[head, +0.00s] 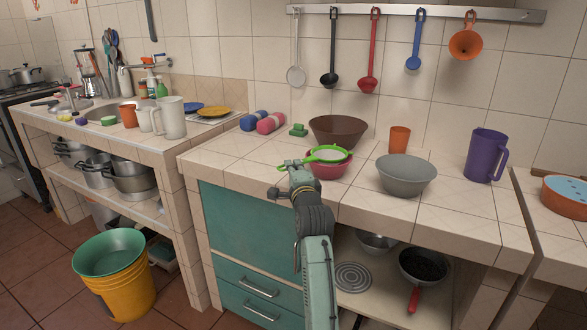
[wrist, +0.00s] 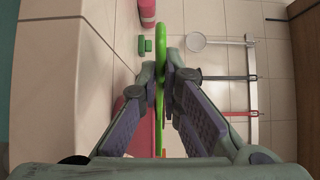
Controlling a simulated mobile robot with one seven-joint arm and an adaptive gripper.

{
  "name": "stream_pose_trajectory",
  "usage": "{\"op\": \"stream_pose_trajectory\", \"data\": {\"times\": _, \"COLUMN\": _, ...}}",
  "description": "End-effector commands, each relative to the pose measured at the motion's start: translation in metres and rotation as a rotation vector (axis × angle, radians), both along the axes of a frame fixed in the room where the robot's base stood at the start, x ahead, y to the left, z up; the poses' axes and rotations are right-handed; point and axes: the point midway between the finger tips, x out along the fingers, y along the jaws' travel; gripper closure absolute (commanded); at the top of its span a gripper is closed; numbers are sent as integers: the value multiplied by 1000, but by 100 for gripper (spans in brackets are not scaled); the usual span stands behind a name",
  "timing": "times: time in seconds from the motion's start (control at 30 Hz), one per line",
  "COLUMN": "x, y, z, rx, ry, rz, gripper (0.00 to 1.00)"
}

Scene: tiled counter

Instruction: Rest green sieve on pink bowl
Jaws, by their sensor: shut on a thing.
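The green sieve (head: 327,153) is over the pink bowl (head: 331,169) in the head view, its round end above the bowl's opening. I cannot tell whether its rim touches the bowl. My gripper (head: 290,165) is at the handle, left of the bowl. In the wrist view my gripper (wrist: 168,78) is shut on the green sieve (wrist: 160,55), which shows edge-on between the fingers. The pink bowl (wrist: 141,130) is partly hidden behind the left finger there.
A brown bowl (head: 338,131) stands behind the pink bowl, and a grey bowl (head: 406,176) stands to its right. A green block (head: 298,130) lies behind my gripper. Counter left of my gripper is clear.

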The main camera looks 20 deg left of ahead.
Motion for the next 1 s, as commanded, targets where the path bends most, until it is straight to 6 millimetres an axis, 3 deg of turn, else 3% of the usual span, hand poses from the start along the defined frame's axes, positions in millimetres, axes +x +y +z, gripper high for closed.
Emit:
{"op": "stream_pose_trajectory", "data": {"times": 0.17, "x": 0, "y": 0, "z": -3, "rx": 0, "ry": 0, "rz": 0, "gripper": 100}}
{"op": "stream_pose_trajectory", "data": {"times": 0.2, "x": 0, "y": 0, "z": -3, "rx": 0, "ry": 0, "rz": 0, "gripper": 92}}
{"op": "stream_pose_trajectory", "data": {"times": 0.53, "x": 0, "y": 0, "z": -2, "rx": 0, "ry": 0, "rz": 0, "gripper": 70}}
{"op": "stream_pose_trajectory", "data": {"times": 0.83, "x": -1, "y": -1, "z": -3, "rx": 0, "ry": 0, "rz": 0, "gripper": 70}}
{"op": "stream_pose_trajectory", "data": {"times": 1.0, "x": -14, "y": -11, "z": -3, "rx": 1, "ry": -1, "rz": -1, "gripper": 70}}
